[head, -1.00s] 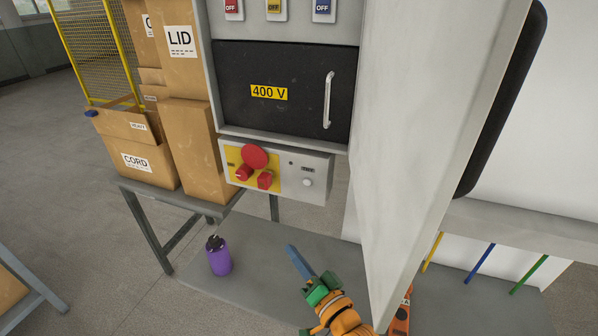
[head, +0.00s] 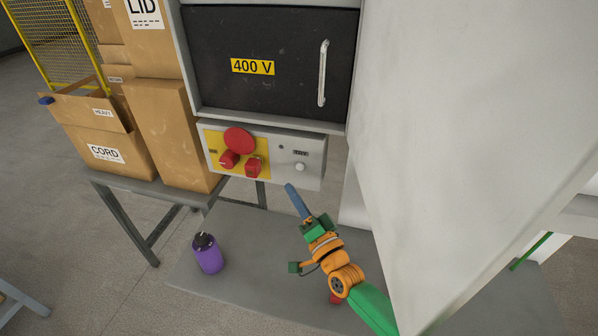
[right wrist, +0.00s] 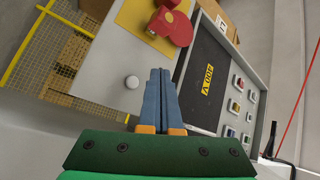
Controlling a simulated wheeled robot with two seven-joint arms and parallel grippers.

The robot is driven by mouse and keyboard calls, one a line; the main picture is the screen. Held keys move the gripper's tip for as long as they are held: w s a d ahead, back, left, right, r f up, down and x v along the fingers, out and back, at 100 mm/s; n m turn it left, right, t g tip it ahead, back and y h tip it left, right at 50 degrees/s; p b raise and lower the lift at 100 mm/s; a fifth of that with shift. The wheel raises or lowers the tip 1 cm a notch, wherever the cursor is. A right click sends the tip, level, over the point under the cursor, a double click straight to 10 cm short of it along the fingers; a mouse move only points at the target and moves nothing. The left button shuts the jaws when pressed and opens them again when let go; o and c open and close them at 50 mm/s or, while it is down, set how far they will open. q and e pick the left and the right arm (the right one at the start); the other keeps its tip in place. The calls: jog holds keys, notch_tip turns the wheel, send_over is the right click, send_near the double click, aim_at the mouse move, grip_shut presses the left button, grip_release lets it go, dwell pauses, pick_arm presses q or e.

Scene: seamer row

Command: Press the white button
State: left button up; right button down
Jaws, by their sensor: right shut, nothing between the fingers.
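The white button (head: 300,167) is a small round knob on the right part of the grey control box under the 400 V panel. It also shows in the right wrist view (right wrist: 132,82), just left of the blue fingertips. My right gripper (head: 289,187) is shut and empty, with its blue fingers pointing up toward the box. In the head view its tips are below and slightly left of the button. In the right wrist view the fingers (right wrist: 160,72) look apart from the button, though the depth gap is hard to tell. My left gripper is not in view.
A large grey door (head: 460,120) stands open on the right. Cardboard boxes (head: 165,130) stand left.

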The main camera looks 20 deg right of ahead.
aim_at(300, 167)
jog(key=w+d+b, duration=0.1)
jog(key=w, duration=0.1)
jog(key=w+d+b, duration=0.2)
jog(key=shift+w, duration=0.2)
jog(key=shift+b, duration=0.3)
dwell(1.6)
jog(key=shift+w+d+b, duration=0.3)
jog(key=shift+w+b, duration=0.05)
jog(key=shift+b, duration=0.05)
